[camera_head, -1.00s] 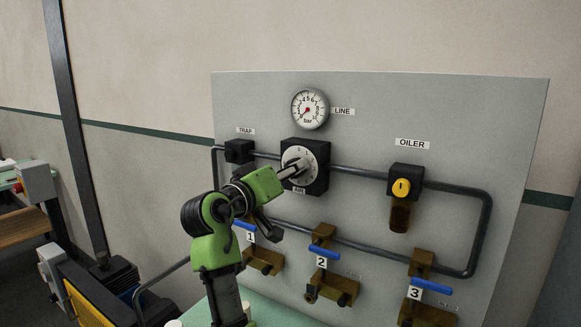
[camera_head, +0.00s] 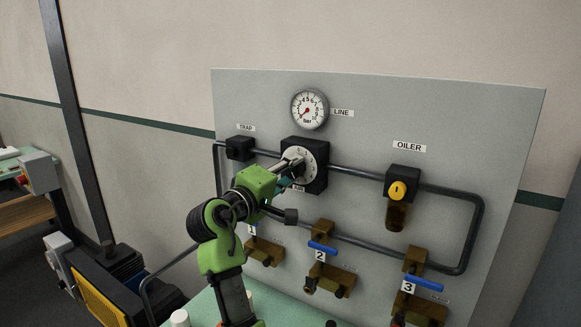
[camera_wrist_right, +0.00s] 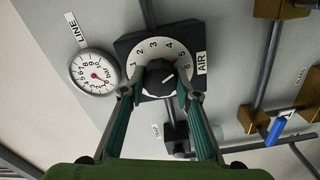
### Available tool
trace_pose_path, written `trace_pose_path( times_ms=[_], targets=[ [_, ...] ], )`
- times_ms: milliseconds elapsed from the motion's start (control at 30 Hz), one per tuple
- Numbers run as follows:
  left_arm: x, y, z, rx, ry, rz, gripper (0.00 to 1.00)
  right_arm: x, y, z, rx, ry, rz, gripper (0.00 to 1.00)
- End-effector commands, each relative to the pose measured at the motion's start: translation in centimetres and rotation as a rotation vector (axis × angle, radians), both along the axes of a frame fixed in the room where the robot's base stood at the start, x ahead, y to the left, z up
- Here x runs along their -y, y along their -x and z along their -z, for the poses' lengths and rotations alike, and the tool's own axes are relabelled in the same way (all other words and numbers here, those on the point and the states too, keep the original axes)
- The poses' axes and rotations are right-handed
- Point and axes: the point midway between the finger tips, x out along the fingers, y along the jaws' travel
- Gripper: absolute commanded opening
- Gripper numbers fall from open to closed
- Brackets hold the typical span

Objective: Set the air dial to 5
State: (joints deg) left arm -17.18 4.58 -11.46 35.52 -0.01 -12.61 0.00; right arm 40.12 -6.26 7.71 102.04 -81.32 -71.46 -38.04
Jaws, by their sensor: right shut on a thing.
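The air dial (camera_head: 312,152) is a pale round face with numbers on a black block, below the gauge on the grey panel. In the right wrist view its face (camera_wrist_right: 152,47) shows numbers from 1 to 6 around a dark knob (camera_wrist_right: 159,80) with a short white mark. The mark seems to slant toward the higher numbers, but the exact number is unclear. My right gripper (camera_head: 293,165) is shut on the knob; its two fingers also flank it in the wrist view (camera_wrist_right: 161,91). The AIR label (camera_wrist_right: 202,62) is beside the dial. My left gripper is not in view.
The LINE gauge (camera_head: 309,109) sits above the dial, its red needle toward the low end. The trap (camera_head: 239,148) is left and the oiler (camera_head: 397,190) right.

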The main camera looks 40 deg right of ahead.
Motion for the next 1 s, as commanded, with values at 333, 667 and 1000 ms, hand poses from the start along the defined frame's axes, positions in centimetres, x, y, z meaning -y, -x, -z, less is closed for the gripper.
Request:
trace_pose_path(
  times_ms=[333,667,1000],
  targets=[
    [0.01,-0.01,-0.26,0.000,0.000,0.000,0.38,-0.04,-0.08,-0.20,-0.024,0.012,-0.003,0.08],
    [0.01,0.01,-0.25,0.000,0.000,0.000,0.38,-0.04,-0.05,-0.18,-0.023,0.011,-0.002,0.46],
    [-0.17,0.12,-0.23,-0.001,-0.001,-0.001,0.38,-0.31,0.02,-0.03,-0.025,0.009,-0.002,0.46]
  ],
)
